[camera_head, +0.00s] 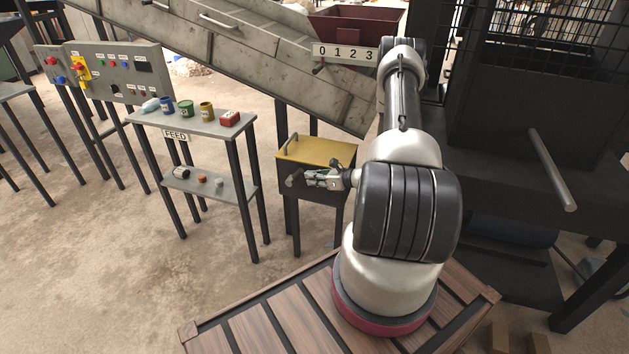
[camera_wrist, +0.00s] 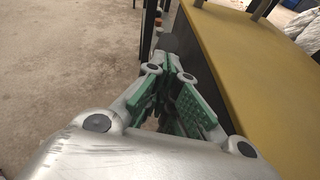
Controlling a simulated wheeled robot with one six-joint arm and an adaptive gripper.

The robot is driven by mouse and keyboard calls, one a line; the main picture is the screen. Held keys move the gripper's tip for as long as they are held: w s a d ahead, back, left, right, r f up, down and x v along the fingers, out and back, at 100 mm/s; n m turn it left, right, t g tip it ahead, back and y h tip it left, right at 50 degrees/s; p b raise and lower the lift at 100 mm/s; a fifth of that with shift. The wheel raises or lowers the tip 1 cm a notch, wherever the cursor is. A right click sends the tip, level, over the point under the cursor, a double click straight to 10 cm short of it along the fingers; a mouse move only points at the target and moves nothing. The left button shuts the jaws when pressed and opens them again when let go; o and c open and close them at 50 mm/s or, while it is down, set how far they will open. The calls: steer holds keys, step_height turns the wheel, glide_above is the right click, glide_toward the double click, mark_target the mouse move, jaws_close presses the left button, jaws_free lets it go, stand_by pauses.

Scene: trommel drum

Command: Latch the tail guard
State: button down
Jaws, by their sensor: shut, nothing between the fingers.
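A dark box with a yellow lid (camera_head: 318,151), which looks like the tail guard, stands below the conveyor. Its lid looks down, with a grey bar handle (camera_head: 291,142) on top. The yellow lid (camera_wrist: 245,70) fills the right of the wrist view. My gripper (camera_head: 306,181) is shut and empty in front of the box's near face. A dark round knob (camera_wrist: 169,43) shows just past the fingertips (camera_wrist: 172,72) in the wrist view. It also shows at their left in the head view (camera_head: 292,181). I cannot tell whether the fingers touch it. My fingers hide part of the front.
A feed table (camera_head: 205,124) with several cans and a red box stands left. A control panel (camera_head: 118,75) is behind it. The inclined conveyor (camera_head: 240,50) rises behind the box. A dark machine with a grey bar (camera_head: 552,168) stands right. Floor at left front is open.

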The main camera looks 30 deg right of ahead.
mark_target(302, 171)
steer(key=shift+r, duration=0.1)
steer(key=shift+w+a+r+h, duration=0.1)
steer(key=shift+w+r+h, duration=0.1)
steer(key=shift+h, duration=0.1)
steer(key=shift+w+a+r+g, duration=0.15)
steer(key=shift+r+g, duration=0.15)
steer(key=shift+g, duration=0.2)
steer(key=shift+w+a+r+g+h, duration=0.35)
steer(key=shift+r+g+h, duration=0.1)
steer(key=shift+r+g, duration=0.15)
steer(key=shift+w+a+r+g+h, duration=0.25)
steer(key=shift+w+r+g+h, duration=0.1)
steer(key=shift+r+g+h, duration=0.2)
steer(key=shift+w+a+r+g+h, duration=0.4)
steer(key=shift+w+a+r+g, duration=0.2)
steer(key=shift+g, duration=0.25)
steer(key=shift+w+a+r, duration=0.15)
steer(key=shift+w+a, duration=0.05)
steer(key=shift+w, duration=0.25)
